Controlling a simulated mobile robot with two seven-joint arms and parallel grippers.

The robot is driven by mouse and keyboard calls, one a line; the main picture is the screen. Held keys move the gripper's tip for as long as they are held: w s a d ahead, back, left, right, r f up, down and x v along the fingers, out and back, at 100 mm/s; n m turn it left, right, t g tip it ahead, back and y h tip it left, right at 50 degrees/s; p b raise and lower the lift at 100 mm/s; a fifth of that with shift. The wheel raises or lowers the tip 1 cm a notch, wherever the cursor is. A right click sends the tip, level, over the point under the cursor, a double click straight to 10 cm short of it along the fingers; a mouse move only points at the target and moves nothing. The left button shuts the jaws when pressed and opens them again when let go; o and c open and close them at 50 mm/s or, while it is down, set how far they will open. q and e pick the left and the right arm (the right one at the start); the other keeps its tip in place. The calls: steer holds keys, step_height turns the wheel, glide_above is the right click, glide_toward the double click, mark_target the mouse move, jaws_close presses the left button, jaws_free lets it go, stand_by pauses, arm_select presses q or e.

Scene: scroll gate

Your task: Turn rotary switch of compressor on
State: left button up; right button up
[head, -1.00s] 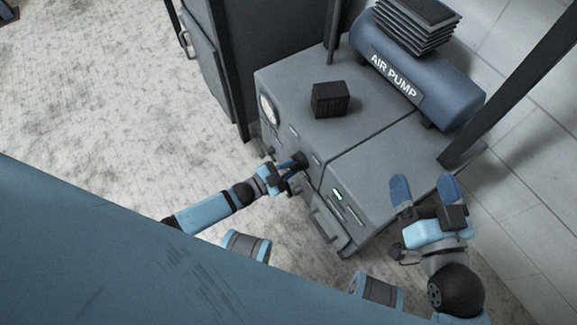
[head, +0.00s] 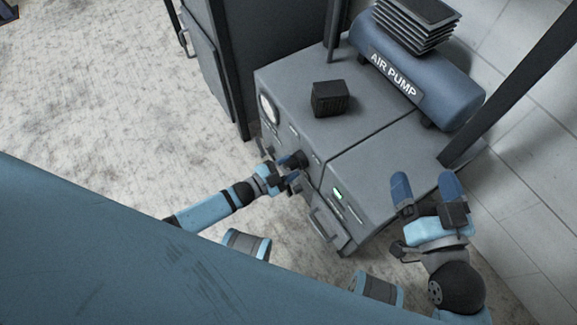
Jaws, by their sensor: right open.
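The compressor is a grey cabinet (head: 350,135) with a blue tank (head: 420,75) marked AIR PUMP on top. A dark round knob (head: 299,159), which looks like the rotary switch, sticks out of its front face. My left gripper (head: 289,170) is at this knob, with its blue fingers spaced apart right beside it. The fingers partly hide the knob's base, and I cannot tell whether they grip it. My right gripper (head: 426,187) is open and empty, near the cabinet's right front corner, away from the knob.
A round gauge (head: 267,108), a lit green indicator (head: 337,193) and a handle (head: 325,228) are on the front face. A small dark box (head: 330,99) sits on top. A dark cabinet (head: 240,50) stands behind left. The floor at left is clear.

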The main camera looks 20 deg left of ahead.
arm_select(q)
steer(key=shift+s+a, duration=0.2)
steer(key=shift+s, duration=0.1)
steer(key=p+v, duration=0.2)
steer(key=v, duration=1.1)
steer(key=shift+p, duration=0.3)
arm_select(e)
steer(key=f+g, duration=0.1)
steer(key=d+f+h, duration=0.1)
steer(key=f, duration=0.1)
steer(key=s+d+f+g+h, duration=0.1)
steer(key=f, duration=0.1)
steer(key=shift+s+d+f+g, duration=0.1)
steer(key=shift+f+g, duration=0.05)
steer(key=shift+g, duration=0.15)
